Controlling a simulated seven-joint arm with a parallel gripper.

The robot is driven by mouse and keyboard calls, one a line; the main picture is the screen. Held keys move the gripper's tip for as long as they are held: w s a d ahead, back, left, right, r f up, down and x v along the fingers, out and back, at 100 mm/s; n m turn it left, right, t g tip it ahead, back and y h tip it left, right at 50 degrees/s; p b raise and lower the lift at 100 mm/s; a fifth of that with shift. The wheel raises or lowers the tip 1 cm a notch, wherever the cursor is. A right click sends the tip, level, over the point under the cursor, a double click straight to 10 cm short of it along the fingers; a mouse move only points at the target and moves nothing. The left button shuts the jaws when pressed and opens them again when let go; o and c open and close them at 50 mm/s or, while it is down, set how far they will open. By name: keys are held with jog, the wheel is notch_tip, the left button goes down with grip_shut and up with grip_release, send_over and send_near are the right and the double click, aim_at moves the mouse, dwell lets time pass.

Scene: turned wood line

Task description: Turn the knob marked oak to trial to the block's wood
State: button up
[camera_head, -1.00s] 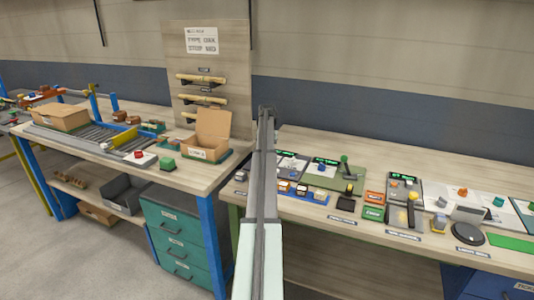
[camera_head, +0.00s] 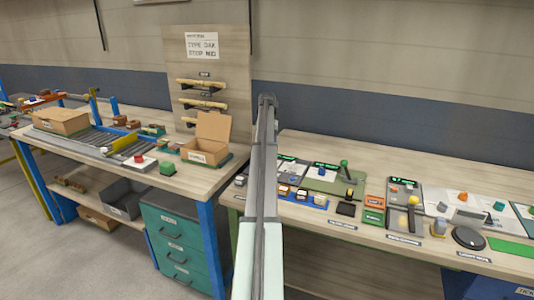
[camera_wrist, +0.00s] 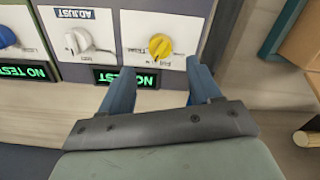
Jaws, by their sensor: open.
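In the wrist view, which is upside down, my open gripper (camera_wrist: 160,67) has its two blue fingers spread below a yellow knob (camera_wrist: 160,46). The knob lies between the fingertips' directions, just beyond them, and the gripper is empty. I cannot tell whether a finger touches it. The yellow knob sits on a white plate with small printing, too small to read surely. A white knob (camera_wrist: 79,41) under an ADJUST label and a blue knob (camera_wrist: 6,37) stand to its left. I cannot make out which knob is marked oak. The gripper is hidden in the head view.
Green-lit displays (camera_wrist: 127,77) reading NO TEST lie beside the knobs. A sign (camera_head: 201,45) on the wooden board appears to read TYPE OAK, STOP MID. An open cardboard box (camera_head: 209,137) stands on the left bench. Several devices crowd the right bench (camera_head: 320,145).

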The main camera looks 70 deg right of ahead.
notch_tip(320, 180, up, 7)
jog(key=shift+f, duration=0.15)
dwell(0.7)
